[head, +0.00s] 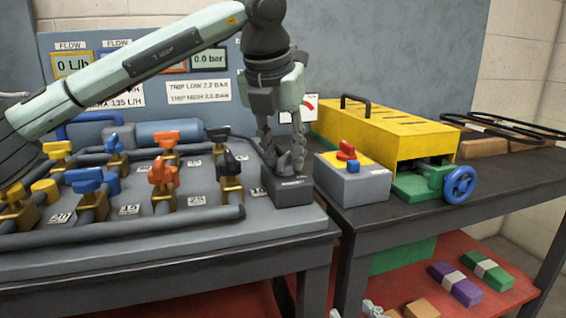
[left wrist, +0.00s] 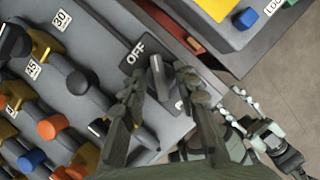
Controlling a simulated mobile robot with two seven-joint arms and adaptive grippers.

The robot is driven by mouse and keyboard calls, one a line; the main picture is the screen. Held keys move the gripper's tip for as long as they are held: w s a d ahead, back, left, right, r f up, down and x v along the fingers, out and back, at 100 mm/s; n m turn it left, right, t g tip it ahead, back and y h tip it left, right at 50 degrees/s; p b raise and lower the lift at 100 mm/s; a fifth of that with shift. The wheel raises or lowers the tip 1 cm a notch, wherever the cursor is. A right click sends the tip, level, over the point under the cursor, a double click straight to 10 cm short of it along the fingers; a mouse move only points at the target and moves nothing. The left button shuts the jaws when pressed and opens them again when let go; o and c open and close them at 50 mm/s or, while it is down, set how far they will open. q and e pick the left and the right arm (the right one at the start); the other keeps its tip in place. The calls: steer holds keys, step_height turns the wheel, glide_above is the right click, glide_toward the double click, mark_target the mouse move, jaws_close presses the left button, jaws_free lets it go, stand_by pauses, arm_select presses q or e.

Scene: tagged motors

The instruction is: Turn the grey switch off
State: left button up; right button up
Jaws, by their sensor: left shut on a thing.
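The grey switch shows in the left wrist view as a grey lever (left wrist: 158,70) between my left gripper's fingers. Its dark base (head: 288,192) sits at the right end of the grey valve panel in the head view, where the fingers hide most of the lever. A black OFF label (left wrist: 136,50) lies beside the lever's upper end. Another label at its lower end is mostly covered. My left gripper (head: 288,160) points down and is shut on the lever. My right gripper (left wrist: 245,110) seems to show small at the lower right of the left wrist view; its jaw state is unclear.
Blue, orange and black valves (head: 162,172) on pipes stand left of the switch. A grey box (head: 352,186) with a red knob and blue button is close on the right. Beyond it are a yellow cover (head: 388,130) and a blue handwheel (head: 459,184).

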arm_select(q)
steer(key=n+y+b, duration=0.1)
steer(key=n, duration=0.1)
steer(key=n+y+b, duration=0.1)
steer(key=n, duration=0.2)
steer(key=shift+d, duration=0.15)
steer(key=shift+n+y, duration=0.4)
steer(key=shift+n, duration=0.8)
arm_select(e)
steer(key=s+a+r+t+y, duration=0.2)
steer(key=r+t, duration=0.4)
steer(key=r, duration=0.5)
steer(key=shift+s+a+r+t+y, duration=0.2)
steer(key=shift+a+r+t+y, duration=0.15)
steer(key=shift+a+y, duration=0.25)
steer(key=shift+r, duration=0.15)
arm_select(q)
steer(key=o, duration=1.2)
steer(key=shift+c, duration=0.2)
steer(key=v, duration=1.2)
steer(key=shift+d+r, duration=0.1)
